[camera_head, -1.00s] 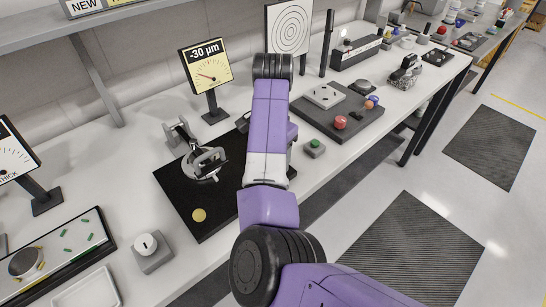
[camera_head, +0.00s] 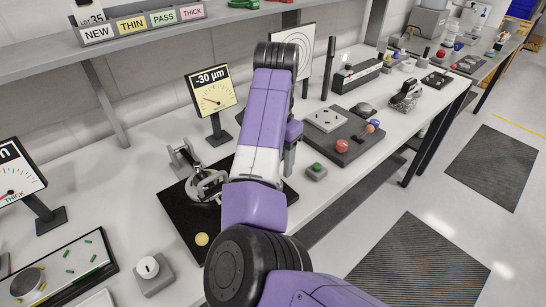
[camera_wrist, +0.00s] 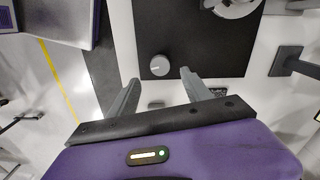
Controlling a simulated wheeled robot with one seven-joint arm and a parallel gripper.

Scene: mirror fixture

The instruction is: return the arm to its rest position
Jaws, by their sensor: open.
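My gripper (camera_wrist: 160,85) shows in the wrist view with its two grey fingers spread apart and nothing between them. It hangs above the front edge of a black mat, apart from the things there. In the head view my purple arm rises over the bench, and the gripper itself is mostly hidden behind the arm. The black mat (camera_head: 180,215) carries a metal mirror fixture (camera_head: 207,183) and a small yellow disc (camera_head: 202,239). The mat also shows in the wrist view (camera_wrist: 190,40), with a round pale knob-like piece on it.
A gauge display (camera_head: 213,92) reading -30 µm stands behind the mat. A green button box (camera_head: 316,171) and a dark board (camera_head: 350,135) with red and blue knobs lie to the right. A knob box (camera_head: 150,273) stands at front left.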

